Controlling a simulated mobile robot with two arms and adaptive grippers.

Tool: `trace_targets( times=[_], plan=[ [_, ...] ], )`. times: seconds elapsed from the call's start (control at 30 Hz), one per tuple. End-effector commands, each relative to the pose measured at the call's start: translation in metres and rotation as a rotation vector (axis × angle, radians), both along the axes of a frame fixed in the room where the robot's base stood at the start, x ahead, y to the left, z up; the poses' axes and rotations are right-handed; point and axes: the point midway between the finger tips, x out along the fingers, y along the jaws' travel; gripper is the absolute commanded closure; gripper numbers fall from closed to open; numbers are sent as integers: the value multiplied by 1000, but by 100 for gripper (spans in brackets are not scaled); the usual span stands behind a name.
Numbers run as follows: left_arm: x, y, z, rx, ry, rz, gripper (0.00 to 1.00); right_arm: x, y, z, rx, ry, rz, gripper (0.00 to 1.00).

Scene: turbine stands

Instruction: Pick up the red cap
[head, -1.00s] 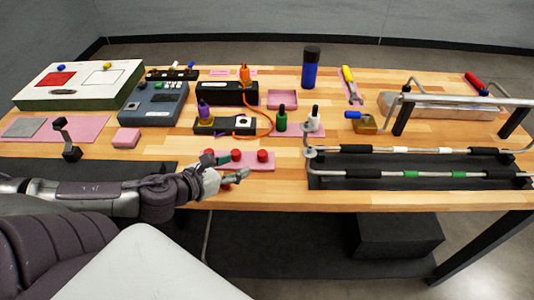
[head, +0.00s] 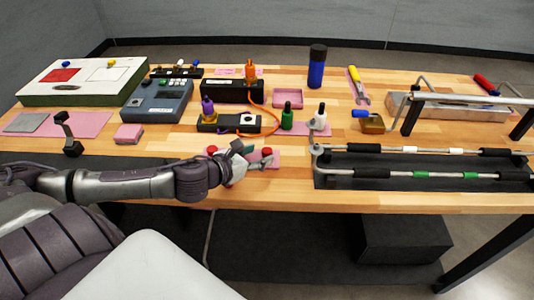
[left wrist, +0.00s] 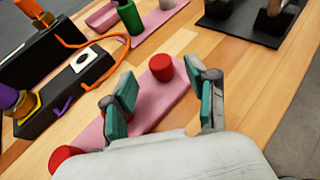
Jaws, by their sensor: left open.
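A red cap (head: 267,152) stands on the right end of a pink mat (head: 274,164) near the table's front edge. In the left wrist view this red cap (left wrist: 161,67) is just beyond and between the open fingers, not touched as far as I can see. Another red cap (head: 212,150) stands at the mat's left end; a red cap (left wrist: 65,155) also shows at the lower left of the wrist view. My left gripper (head: 257,157) is open and empty over the mat, hiding its middle. My right gripper is not in view.
A green bottle (head: 287,116) and a white bottle (head: 320,117) stand behind the mat. An orange cable (head: 271,119) curves near a black box (head: 217,126). A dark stand with metal rails (head: 400,175) is to the right. Bare wood lies in front of the mat.

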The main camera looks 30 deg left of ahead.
Motion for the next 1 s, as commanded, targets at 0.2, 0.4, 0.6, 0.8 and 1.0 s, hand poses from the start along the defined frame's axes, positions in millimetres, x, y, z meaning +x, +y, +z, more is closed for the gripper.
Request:
trace_targets(
  times=[0.2,0.4,0.6,0.8,1.0],
  plan=[
    [27,-4,-8,-5,-4,2,43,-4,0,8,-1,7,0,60],
    [39,-6,-15,-1,-2,-2,43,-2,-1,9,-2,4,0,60],
    [39,-6,-16,0,0,-2,43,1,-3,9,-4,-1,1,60],
    [39,-6,-16,0,0,-2,72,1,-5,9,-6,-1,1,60],
    [39,-6,-16,0,-1,-2,91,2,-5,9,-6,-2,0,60]
  ],
)
